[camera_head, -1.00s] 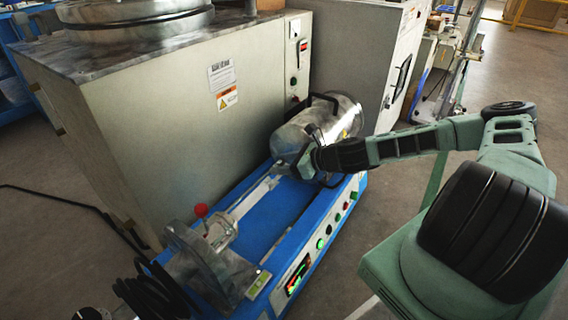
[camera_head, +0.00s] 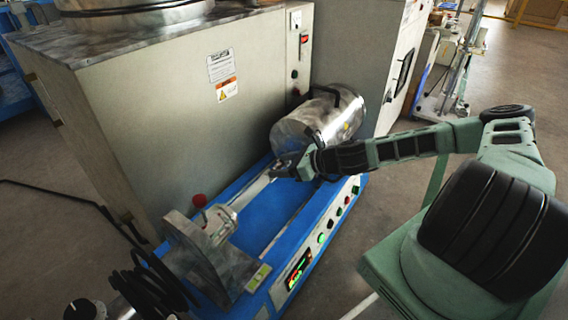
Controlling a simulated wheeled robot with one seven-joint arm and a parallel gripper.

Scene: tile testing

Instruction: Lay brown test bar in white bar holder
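My gripper (camera_head: 284,168) is above the far end of a blue machine bed (camera_head: 270,217), beside the front of a metal cylinder. The gripper's fingers are small and dark here, so I cannot tell whether they are open or shut. I cannot make out a brown test bar; it may be hidden by the gripper or too small to see. A pale, long narrow piece (camera_head: 249,192) lies along the bed, from the gripper toward the near-left clamp. I cannot tell whether it is the white bar holder.
The metal cylinder (camera_head: 318,121) stands at the bed's far end. A large grey cabinet (camera_head: 160,115) borders the bed on the left. A metal end plate (camera_head: 215,270), a red knob (camera_head: 199,200) and black cables (camera_head: 155,287) are at the near end.

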